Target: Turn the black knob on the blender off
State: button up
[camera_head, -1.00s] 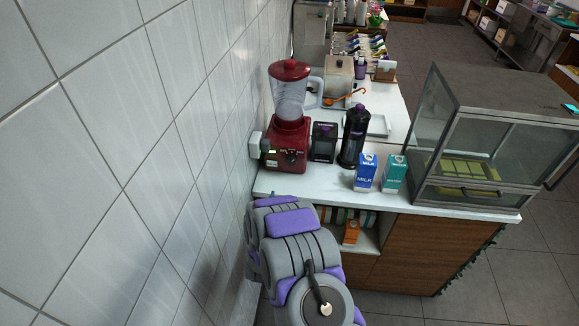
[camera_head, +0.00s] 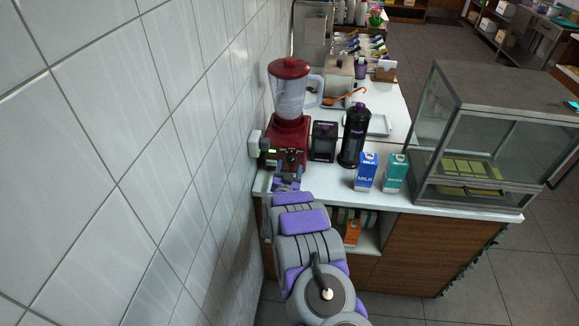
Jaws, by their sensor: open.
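The blender (camera_head: 290,85) stands at the left end of the white counter, close to the tiled wall. It has a red base (camera_head: 297,130), a clear jar with a handle, and a red lid. The black knob (camera_head: 291,157) is on the front face of the base, beside small lit marks. My gripper (camera_head: 287,178) is open, just in front of and below the base's front face. It hides the lower part of the base. It looks small here, and I cannot tell whether it touches the blender.
A small dark box (camera_head: 324,142) and a black bottle-shaped device (camera_head: 354,136) stand right of the blender. A blue milk carton (camera_head: 366,172), a teal carton (camera_head: 395,173) and a glass display case (camera_head: 480,140) are farther right. The wall (camera_head: 150,150) bounds the left.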

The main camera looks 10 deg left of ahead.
jog(key=shift+w, duration=1.1)
jog(key=shift+c, duration=0.4)
jog(key=c, duration=1)
